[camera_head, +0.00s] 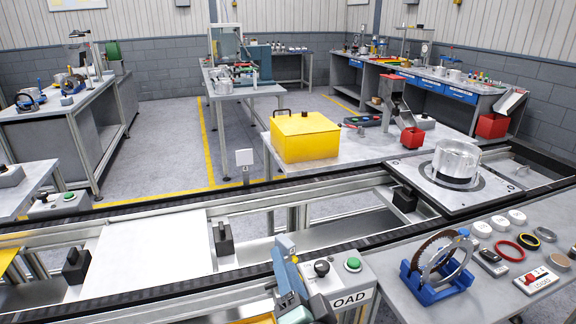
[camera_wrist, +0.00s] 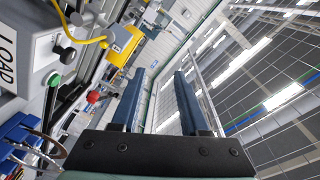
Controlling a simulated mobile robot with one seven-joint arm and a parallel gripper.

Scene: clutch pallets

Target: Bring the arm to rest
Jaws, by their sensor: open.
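My gripper (camera_wrist: 160,80) shows in the wrist view with its two blue fingers well apart and nothing between them. The wrist view is strongly tilted, and the fingers point past the work area towards the far wall and ceiling lights. In the head view my gripper (camera_head: 284,262) is at the bottom middle, just left of a grey control box (camera_head: 342,285) marked "OAD", the rest of its label hidden. The gripper looks raised and apart from the box, but the exact gap cannot be told. Most of my arm is out of frame.
A conveyor crosses in front, with a pallet (camera_head: 440,183) bearing a metal cylinder (camera_head: 457,160) at right. Rings in a blue stand (camera_head: 428,291) are on the right bench. A yellow box (camera_head: 304,137) sits on the table behind. Open floor (camera_head: 160,150) lies beyond at left.

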